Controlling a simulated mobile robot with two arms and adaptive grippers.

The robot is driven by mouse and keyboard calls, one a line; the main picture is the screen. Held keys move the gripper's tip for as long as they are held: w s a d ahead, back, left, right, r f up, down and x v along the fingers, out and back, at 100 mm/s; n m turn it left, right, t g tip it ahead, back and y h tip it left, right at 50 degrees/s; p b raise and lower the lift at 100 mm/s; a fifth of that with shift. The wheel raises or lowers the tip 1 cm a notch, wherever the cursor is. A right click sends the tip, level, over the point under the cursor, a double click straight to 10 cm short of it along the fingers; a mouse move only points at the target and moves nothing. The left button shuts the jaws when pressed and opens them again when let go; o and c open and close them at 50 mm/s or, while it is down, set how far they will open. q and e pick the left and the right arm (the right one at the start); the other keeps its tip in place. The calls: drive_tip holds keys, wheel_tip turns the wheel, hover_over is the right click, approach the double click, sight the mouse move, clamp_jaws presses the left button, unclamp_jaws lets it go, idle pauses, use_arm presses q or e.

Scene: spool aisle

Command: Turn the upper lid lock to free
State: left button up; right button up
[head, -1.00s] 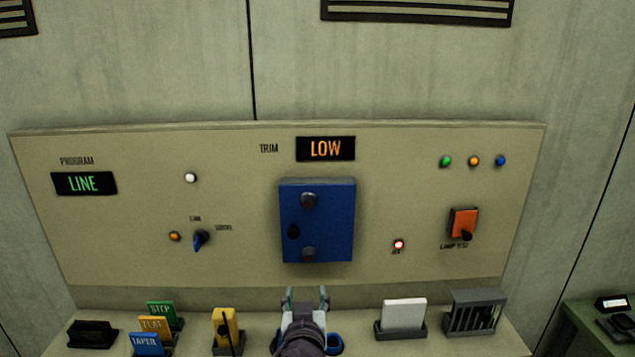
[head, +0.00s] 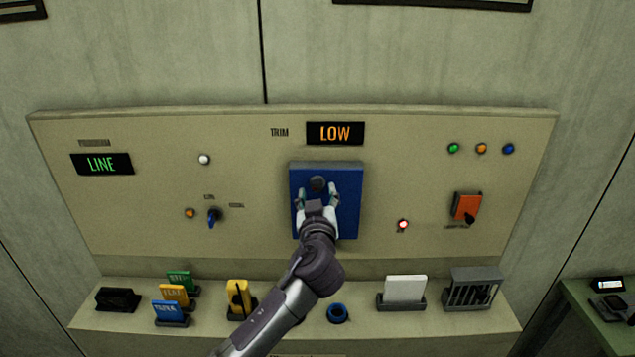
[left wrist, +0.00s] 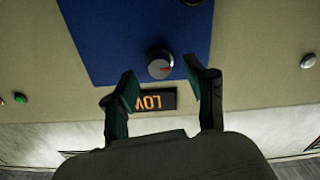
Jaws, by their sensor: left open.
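The blue lid (head: 348,205) sits shut on the upright panel; it also fills the upper part of the left wrist view (left wrist: 110,40). Its upper lock (head: 318,183) is a round grey knob; in the left wrist view the knob (left wrist: 160,64) shows a red mark towards the right. My left gripper (head: 317,191) is open, with one fingertip on each side of the upper lock. In the left wrist view the fingers (left wrist: 160,80) stand apart around the knob, without visible contact. My right gripper is not in view.
The TRIM display (head: 335,133) above the lid reads LOW. A dark knob on the lid (left wrist: 192,2) shows at the wrist view's top edge. On the shelf below stand coloured cards (head: 172,296), a yellow block (head: 239,298), a blue ring (head: 338,314) and a white card (head: 405,288).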

use_arm(q)
drive_tip(key=shift+w, duration=0.85)
clamp_jaws()
